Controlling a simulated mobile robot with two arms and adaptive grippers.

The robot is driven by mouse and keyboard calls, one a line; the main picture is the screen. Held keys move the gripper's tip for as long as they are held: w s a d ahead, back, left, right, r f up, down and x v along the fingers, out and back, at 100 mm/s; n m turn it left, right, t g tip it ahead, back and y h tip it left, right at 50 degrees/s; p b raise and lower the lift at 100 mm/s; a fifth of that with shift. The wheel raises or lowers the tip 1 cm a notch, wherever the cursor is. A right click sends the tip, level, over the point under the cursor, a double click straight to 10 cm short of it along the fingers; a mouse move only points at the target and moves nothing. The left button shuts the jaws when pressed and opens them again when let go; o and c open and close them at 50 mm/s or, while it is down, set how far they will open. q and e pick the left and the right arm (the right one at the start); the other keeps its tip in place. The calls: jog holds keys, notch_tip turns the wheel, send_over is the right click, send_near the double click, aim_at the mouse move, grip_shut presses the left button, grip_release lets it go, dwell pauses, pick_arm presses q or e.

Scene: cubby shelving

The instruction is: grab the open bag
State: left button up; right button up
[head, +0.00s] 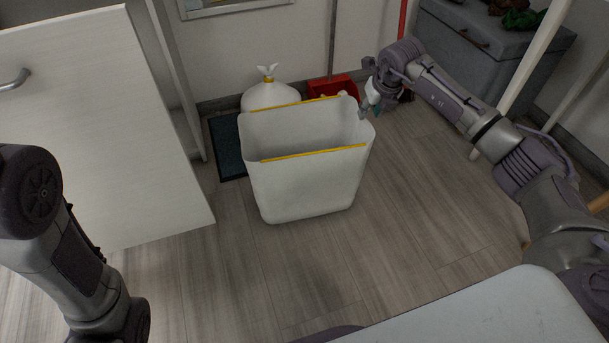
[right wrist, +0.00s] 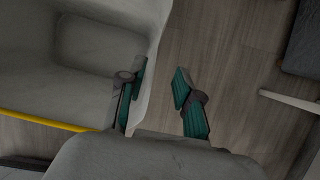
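The open bag (head: 305,190) is white with yellow strips along its rim and stands upright on the floor, its mouth facing up. My right gripper (head: 371,102) is at the bag's right rim. In the right wrist view, the bag's wall (right wrist: 154,82) lies between the two parted fingers of the right gripper (right wrist: 158,100). The left finger is over the bag's inside and the right finger is over the floor outside. I cannot tell whether either finger touches the wall. Part of my left arm shows at the left, but its gripper is out of view.
An open white cabinet door (head: 100,130) is at left, a grey cabinet (head: 490,50) at back right. The floor in front is clear.

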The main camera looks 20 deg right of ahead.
aim_at(361, 134)
jog(key=b+x, duration=0.5)
jog(key=shift+s+a+f, duration=0.2)
jog(key=shift+a+f, duration=0.15)
jog(key=shift+a, duration=0.05)
jog(key=shift+r, duration=0.1)
jog(key=shift+p, duration=0.35)
grip_shut()
